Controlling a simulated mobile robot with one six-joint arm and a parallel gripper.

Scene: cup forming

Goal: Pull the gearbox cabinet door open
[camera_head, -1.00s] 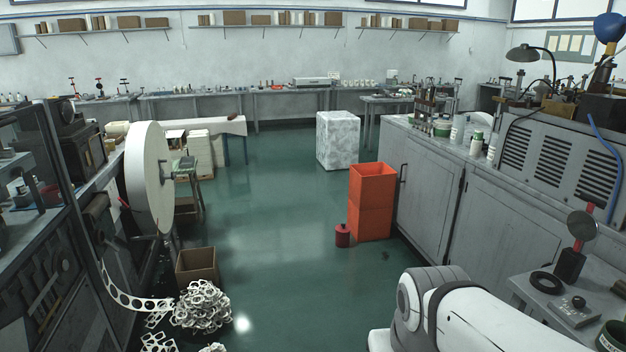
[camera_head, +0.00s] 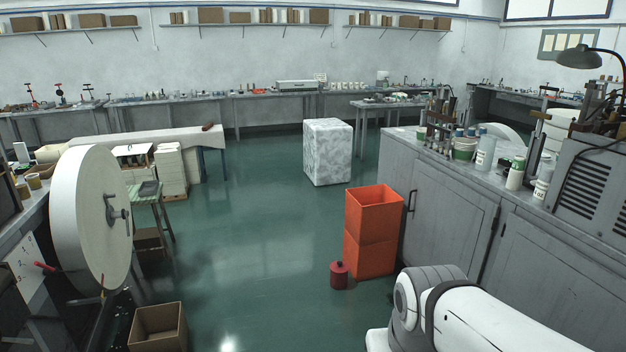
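A long grey cabinet (camera_head: 446,197) stands on the right, with flat door panels facing the aisle. Its far door has a dark vertical handle (camera_head: 412,201) near the far edge, and this door looks shut. I cannot tell from a label whether this is the gearbox cabinet. My white and grey arm shows at the bottom right. My gripper is outside the view.
Stacked orange crates (camera_head: 371,231) stand close to the cabinet's far end, with a red can (camera_head: 339,275) beside them. A white marbled block (camera_head: 327,152) stands farther back. A large white reel (camera_head: 91,222) and a cardboard box (camera_head: 158,327) are on the left. The green floor between is clear.

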